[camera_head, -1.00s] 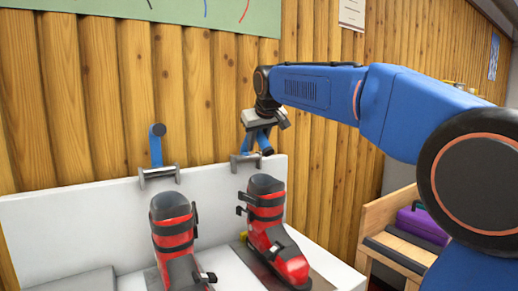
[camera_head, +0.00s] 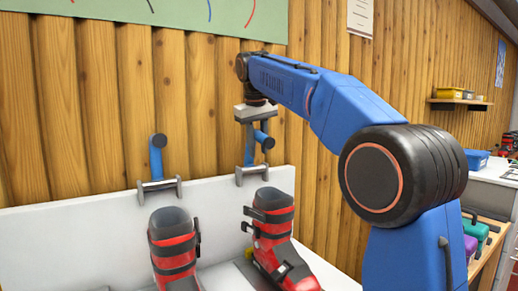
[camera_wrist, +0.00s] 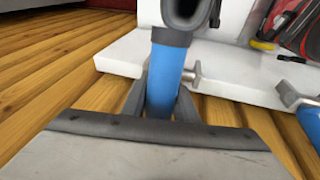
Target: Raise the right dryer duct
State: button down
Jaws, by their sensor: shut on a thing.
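The right dryer duct (camera_head: 249,153) is a blue tube with a dark end, standing roughly upright above its grey bracket (camera_head: 252,172) on the white bench's back edge. In the wrist view the blue duct (camera_wrist: 164,72) runs between my two grey fingers, its dark open end toward the top. My gripper (camera_head: 255,128) is shut on the duct from above; the fingers (camera_wrist: 163,98) lie on either side of it. The matching left duct (camera_head: 157,157) stands upright on its own bracket (camera_head: 158,187).
Two red and black ski boots (camera_head: 173,247) (camera_head: 270,226) stand on the white bench (camera_head: 75,240) in front of the ducts. A plank wall (camera_head: 90,110) rises close behind. At right are a shelf with bins (camera_head: 455,103) and a blue bin (camera_head: 476,158).

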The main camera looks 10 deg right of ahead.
jog(key=shift+w+a+r+g+h, duration=0.1)
jog(key=shift+w+a+g+h, duration=0.1)
jog(key=shift+w+g, duration=0.45)
jog(key=shift+w+a+g+h, duration=0.1)
jog(key=shift+w+g+h, duration=0.1)
jog(key=shift+w+g, duration=0.4)
jog(key=shift+s+g, duration=0.2)
jog(key=shift+g, duration=0.05)
jog(key=c, duration=1.4)
grip_release()
jog(key=shift+s+r, duration=0.1)
jog(key=shift+s, duration=0.05)
